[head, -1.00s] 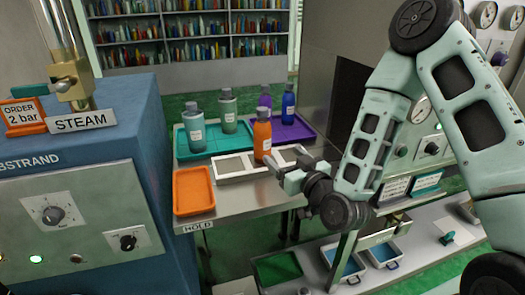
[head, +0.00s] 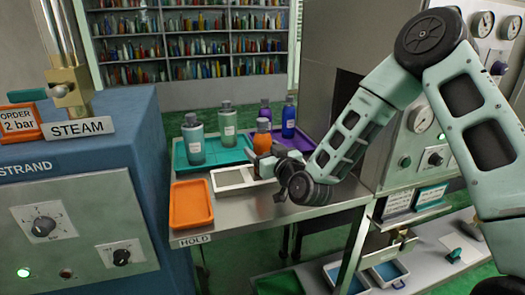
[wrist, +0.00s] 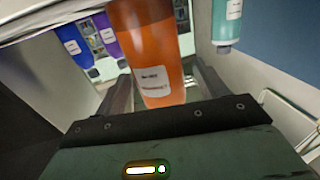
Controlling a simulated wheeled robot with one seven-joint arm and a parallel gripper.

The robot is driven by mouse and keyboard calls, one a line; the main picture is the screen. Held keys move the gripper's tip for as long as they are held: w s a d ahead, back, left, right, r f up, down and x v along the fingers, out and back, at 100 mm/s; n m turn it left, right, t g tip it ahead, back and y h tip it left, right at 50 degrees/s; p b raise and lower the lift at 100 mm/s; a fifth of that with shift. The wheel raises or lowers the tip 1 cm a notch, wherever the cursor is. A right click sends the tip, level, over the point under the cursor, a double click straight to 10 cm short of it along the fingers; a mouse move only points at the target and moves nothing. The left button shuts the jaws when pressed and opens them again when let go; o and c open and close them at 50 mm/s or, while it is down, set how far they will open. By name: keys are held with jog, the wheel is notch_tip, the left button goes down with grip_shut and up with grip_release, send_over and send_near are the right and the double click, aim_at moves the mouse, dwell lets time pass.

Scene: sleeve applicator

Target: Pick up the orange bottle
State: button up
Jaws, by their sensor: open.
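The orange bottle (head: 262,140) with a grey cap stands upright at the white divided tray; my gripper hides its lower part in the head view. In the wrist view the orange bottle (wrist: 150,45) is large, with a white label, and its lower part lies between my two dark fingers. My gripper (head: 258,162) is open, with its fingers on either side of the bottle. It also shows in the wrist view (wrist: 163,85). I cannot tell whether a finger touches the bottle.
Two grey-green bottles (head: 193,138) stand on the teal tray (head: 180,160) behind. Purple and blue bottles (head: 289,117) stand on the purple tray (head: 306,143). The white tray (head: 232,180) has an empty left compartment. An empty orange tray (head: 191,204) is at front left.

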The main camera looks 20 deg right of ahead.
jog(key=shift+w+a, duration=0.2)
jog(key=shift+w, duration=0.55)
jog(key=shift+w+a, duration=0.15)
jog(key=shift+w, duration=0.55)
jog(key=c, duration=1.1)
jog(key=shift+c, duration=1.3)
jog(key=shift+r, duration=0.1)
